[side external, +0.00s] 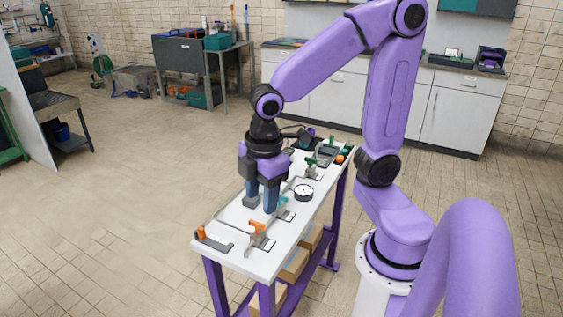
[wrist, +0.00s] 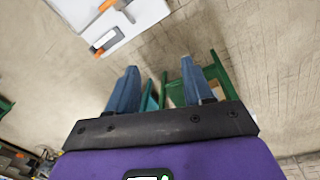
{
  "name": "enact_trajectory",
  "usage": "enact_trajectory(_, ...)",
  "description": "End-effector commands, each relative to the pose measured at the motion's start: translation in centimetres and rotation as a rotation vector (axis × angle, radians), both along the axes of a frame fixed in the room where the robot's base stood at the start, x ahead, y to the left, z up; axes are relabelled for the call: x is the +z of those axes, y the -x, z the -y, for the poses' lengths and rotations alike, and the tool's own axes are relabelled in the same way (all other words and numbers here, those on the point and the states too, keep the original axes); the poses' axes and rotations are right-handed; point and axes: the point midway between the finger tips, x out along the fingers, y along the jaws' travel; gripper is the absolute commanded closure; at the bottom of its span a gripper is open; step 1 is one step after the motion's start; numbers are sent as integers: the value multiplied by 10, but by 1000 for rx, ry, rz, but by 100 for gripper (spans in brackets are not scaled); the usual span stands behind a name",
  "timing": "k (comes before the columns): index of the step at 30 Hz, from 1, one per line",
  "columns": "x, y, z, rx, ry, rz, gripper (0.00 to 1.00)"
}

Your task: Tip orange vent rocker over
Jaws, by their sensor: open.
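An orange upright piece (side external: 258,228) stands on a grey-and-white mount at the near end of the white table. A smaller orange piece (side external: 201,232) stands on a dark plate at the near left corner. I cannot tell for sure which is the vent rocker. The wrist view shows orange parts at the top left, one on the larger mount (wrist: 107,5) and one on the plate (wrist: 98,50).
The white table (side external: 235,262) also carries a round gauge (side external: 304,192), green-handled fittings (side external: 311,163) and an orange ball (side external: 340,159) farther back. Boxes (side external: 294,266) sit on its lower shelf. Tiled floor is clear to the left. A green frame (wrist: 200,75) shows beyond my fingers.

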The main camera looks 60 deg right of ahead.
Motion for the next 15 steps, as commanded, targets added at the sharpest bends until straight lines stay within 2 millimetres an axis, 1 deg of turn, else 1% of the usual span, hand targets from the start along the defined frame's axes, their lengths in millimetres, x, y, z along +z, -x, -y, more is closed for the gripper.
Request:
enact_trajectory(1, 0, -22, 6, 4, 14, 7, 49)
enact_trajectory(2, 0, -34, 10, 13, 22, 14, 49)
enact_trajectory(3, 0, -50, 16, 26, 34, 22, 49)
enact_trajectory(5, -1, -73, 27, 45, 53, 31, 49)
enact_trajectory(6, -2, -89, 37, 57, 68, 36, 49)
enact_trajectory(8, -3, -111, 52, 76, 89, 41, 49)
enact_trajectory(9, -5, -125, 64, 89, 105, 42, 49)
enact_trajectory(11, -6, -146, 84, 107, 128, 44, 49)
enact_trajectory(12, -8, -158, 98, 120, 144, 44, 49)
enact_trajectory(14, -11, -175, 122, 137, 169, 39, 49)
enact_trajectory(15, -14, -186, 138, 150, 186, 35, 49)
